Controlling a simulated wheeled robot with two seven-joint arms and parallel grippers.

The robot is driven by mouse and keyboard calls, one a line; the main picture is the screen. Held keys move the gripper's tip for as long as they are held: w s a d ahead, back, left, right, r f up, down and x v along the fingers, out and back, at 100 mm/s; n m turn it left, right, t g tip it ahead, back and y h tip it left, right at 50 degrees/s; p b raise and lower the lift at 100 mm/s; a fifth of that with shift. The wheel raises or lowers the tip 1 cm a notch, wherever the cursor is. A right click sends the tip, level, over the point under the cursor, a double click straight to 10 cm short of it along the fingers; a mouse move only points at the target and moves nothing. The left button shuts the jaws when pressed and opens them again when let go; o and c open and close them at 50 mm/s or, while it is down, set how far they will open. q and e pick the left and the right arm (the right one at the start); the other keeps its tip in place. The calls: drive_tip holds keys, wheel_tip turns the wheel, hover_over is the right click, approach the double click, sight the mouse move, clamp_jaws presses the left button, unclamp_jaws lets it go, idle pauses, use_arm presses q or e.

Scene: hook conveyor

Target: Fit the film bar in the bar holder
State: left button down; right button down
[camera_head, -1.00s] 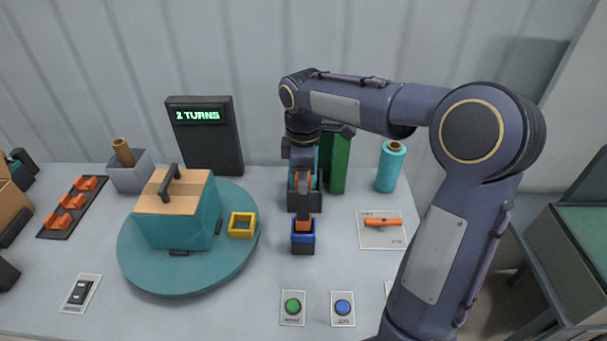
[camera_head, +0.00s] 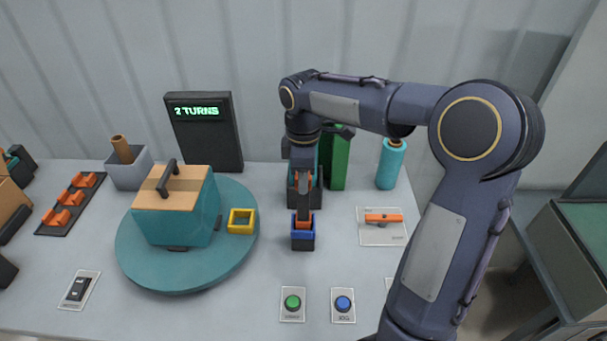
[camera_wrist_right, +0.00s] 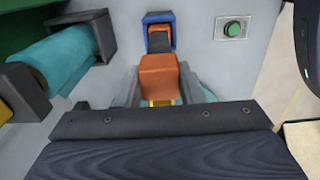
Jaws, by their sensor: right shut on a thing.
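The film bar looks to be the short orange piece (camera_head: 304,224) at the tip of my right gripper (camera_head: 304,211). The gripper points down and is shut on it; the closed fingers hide part of it. The orange piece sits within the outline of a blue square frame on a dark base (camera_head: 303,241), which looks like the bar holder. In the right wrist view, orange also shows inside the blue frame (camera_wrist_right: 147,18), beyond the dark fingers. How deep it sits, I cannot tell. My left gripper is out of view.
A yellow square frame (camera_head: 241,213) and a teal box with a black handle (camera_head: 176,215) are on the teal turntable (camera_head: 160,275). A green post (camera_head: 340,160) stands behind my right gripper. Green (camera_head: 292,302) and blue (camera_head: 343,303) buttons lie in front.

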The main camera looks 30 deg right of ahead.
drive_tip(key=shift+f+b, duration=0.55)
drive_tip(key=shift+f, duration=0.25)
